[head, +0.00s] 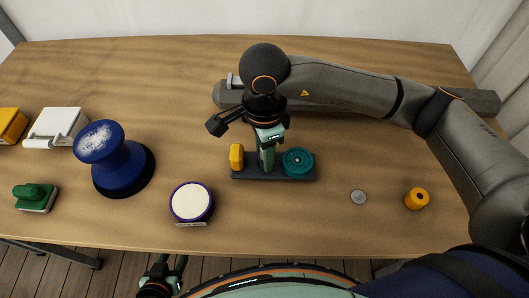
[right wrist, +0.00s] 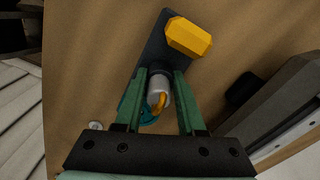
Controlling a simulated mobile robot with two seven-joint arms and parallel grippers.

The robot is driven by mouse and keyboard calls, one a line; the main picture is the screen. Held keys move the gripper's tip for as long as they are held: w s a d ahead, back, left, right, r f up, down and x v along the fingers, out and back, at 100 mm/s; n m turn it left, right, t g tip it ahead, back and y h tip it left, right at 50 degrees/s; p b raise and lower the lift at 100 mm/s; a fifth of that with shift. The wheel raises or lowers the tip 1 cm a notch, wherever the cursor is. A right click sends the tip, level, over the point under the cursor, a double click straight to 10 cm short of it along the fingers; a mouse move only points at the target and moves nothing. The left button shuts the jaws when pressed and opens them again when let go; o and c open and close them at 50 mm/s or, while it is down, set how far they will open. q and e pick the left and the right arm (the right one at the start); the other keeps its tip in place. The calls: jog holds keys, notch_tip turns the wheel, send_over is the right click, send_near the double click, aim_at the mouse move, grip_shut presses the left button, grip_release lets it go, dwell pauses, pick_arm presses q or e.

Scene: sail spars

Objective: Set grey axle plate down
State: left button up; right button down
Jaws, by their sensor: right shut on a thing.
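The grey axle plate (head: 245,174) is a dark, flat bar. A yellow faceted knob (head: 237,157) stands at its left end and a teal wheel (head: 298,161) at its right. My right gripper (head: 267,155) points down over the plate's middle. In the right wrist view its green fingers (right wrist: 162,75) are shut around the plate's upright pale grey post (right wrist: 158,88). The plate (right wrist: 150,50) looks level, on or just above the tabletop; I cannot tell which. The gripper hides part of the post. My left gripper (head: 172,268) is off the table's front edge, fingers apart and empty.
On the wooden table (head: 330,225), a blue spool (head: 122,165), a white-topped round pot (head: 191,202), a green block (head: 35,196) and a white box (head: 56,127) stand left. A grey disc (head: 358,197) and yellow cylinder (head: 416,198) lie right. A long grey beam (head: 470,101) lies behind.

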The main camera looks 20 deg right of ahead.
jog(key=shift+f, duration=0.7)
jog(key=shift+f, duration=0.15)
jog(key=c, duration=0.5)
grip_release()
notch_tip(320, 180, up, 12)
jog(key=shift+r+b, duration=0.2)
jog(key=shift+b, duration=0.35)
